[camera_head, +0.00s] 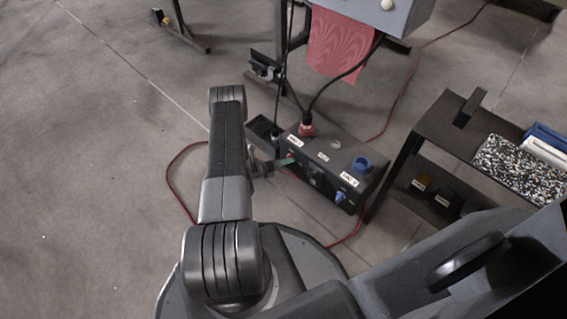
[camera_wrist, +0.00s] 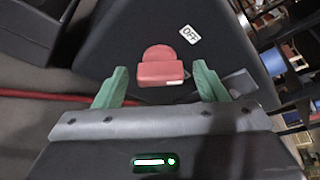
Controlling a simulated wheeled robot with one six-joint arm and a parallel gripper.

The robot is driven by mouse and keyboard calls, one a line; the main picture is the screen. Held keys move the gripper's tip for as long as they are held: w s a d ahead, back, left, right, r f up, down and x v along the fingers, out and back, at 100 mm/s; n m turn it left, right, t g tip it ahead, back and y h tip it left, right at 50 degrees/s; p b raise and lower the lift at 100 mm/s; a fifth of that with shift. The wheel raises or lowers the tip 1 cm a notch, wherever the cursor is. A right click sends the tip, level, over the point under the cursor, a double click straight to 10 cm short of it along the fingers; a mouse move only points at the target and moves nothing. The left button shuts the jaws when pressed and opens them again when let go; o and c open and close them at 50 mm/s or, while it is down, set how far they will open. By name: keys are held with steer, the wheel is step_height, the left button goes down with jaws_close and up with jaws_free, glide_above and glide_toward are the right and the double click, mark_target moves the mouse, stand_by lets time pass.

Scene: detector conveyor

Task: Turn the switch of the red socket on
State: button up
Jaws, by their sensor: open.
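The black socket box (camera_head: 335,157) stands on the floor in the head view. The red socket (camera_head: 306,130) is on its top at the left end, with a black cable plugged in. In the wrist view the red switch (camera_wrist: 160,72) is on the dark box face, its bar lying across the picture with a white mark at its right end. In the head view my gripper (camera_head: 288,162) is at the box's left front.
A blue socket (camera_head: 361,163) and blue switch (camera_head: 341,196) are at the box's right end. A dark shelf (camera_head: 440,130) with trays stands to the right. A red cable (camera_head: 172,165) lies on the floor around the box. Floor at left is clear.

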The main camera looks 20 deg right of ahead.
steer(key=c, duration=1)
steer(key=m+t+y, duration=0.1)
steer(key=m, duration=0.1)
steer(key=m+t+y, duration=0.1)
steer(key=m, duration=0.1)
steer(key=m+t, duration=0.1)
steer(key=m, duration=0.1)
steer(key=shift+s+d+r+m+t+y, duration=0.1)
steer(key=shift+s+m+t+y, duration=0.2)
steer(key=shift+m+y, duration=0.1)
steer(key=shift+w, duration=0.1)
stand_by(0.4)
steer(key=o, duration=1)
